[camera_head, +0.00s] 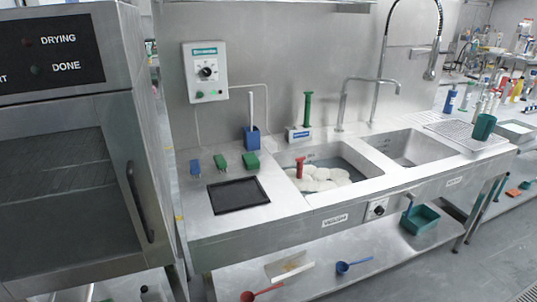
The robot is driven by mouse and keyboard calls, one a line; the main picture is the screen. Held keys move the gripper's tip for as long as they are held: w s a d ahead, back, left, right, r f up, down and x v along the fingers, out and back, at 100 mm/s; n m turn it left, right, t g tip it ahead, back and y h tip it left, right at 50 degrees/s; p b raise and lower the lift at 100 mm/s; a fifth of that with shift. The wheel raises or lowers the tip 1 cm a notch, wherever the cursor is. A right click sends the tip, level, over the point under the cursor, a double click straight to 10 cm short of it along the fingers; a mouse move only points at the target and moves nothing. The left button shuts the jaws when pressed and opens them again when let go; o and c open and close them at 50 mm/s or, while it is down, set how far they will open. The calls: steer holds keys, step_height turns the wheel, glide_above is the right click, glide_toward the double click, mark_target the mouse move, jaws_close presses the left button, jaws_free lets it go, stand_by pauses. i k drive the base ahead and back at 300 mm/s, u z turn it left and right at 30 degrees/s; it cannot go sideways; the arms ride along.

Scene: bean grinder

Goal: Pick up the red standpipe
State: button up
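The red standpipe (300,166) stands roughly upright in the left sink basin (346,158). White round pieces, perhaps dishes or foam, surround its lower part, so its base is hidden. A green standpipe-like piece (307,110) stands upright on a small labelled holder (299,133) behind the left basin. My gripper does not show in this view.
A drying cabinet (62,140) stands at the left. Blue and green blocks (222,162) and a black mat (238,195) lie left of the basin. Two tall faucets (341,108) rise behind. The right basin (408,150) looks empty.

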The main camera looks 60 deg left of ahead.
mark_target(300, 166)
steer(key=u, duration=2.15)
steer(key=i, duration=0.6)
